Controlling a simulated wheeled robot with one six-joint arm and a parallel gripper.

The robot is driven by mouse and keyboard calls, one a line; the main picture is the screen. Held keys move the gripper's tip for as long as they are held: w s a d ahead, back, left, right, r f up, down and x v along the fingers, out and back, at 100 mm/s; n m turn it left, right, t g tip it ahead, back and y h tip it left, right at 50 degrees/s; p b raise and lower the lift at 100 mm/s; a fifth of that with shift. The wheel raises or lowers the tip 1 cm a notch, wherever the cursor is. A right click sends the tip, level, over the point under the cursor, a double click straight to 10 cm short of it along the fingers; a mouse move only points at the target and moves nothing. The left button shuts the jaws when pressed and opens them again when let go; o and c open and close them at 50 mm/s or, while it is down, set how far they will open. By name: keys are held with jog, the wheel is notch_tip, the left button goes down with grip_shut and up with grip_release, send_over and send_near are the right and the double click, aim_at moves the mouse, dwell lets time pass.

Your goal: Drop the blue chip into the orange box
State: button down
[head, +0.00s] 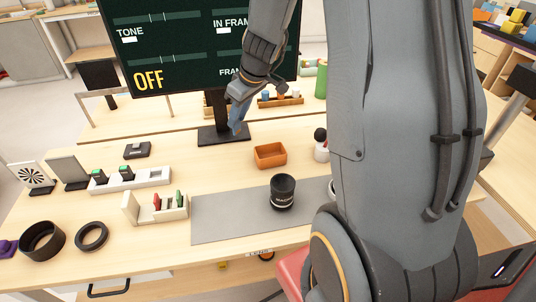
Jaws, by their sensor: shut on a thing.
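My gripper (238,117) hangs pointing down in front of the monitor stand, above the table and to the left of the orange box. It is shut on the blue chip (237,127), which shows as a small blue piece at the fingertips. The chip is partly hidden by the fingers. The orange box (270,160) is a small open tray on the wooden table, behind the grey mat. The box looks empty, and the gripper is apart from it.
A black lens (283,193) stands on the grey mat (225,222). A white rack (140,210) holds red and green chips. A monitor (195,45) rises behind on its dark stand (222,133). A white cup (321,152) stands right of the box. Two black rings lie at left.

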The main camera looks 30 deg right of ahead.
jog(key=s+d+r+n+g+y, duration=0.1)
jog(key=s+d+n, duration=0.2)
jog(key=d, duration=0.2)
jog(key=s+d+r+n+y, duration=0.1)
jog(key=s+d+r+n, duration=0.15)
jog(key=d, duration=0.35)
notch_tip(320, 180, down, 7)
jog(key=b, duration=0.3)
jog(key=shift+r+h, duration=0.2)
jog(key=shift+h, duration=0.1)
jog(key=c, duration=1.4)
grip_release()
jog(key=shift+s+a, duration=0.1)
jog(key=shift+o, duration=0.2)
jog(key=shift+r, duration=0.1)
jog(key=b+v, duration=0.1)
jog(key=v, duration=0.6)
jog(key=shift+r+b, duration=0.3)
jog(key=shift+b, duration=0.05)
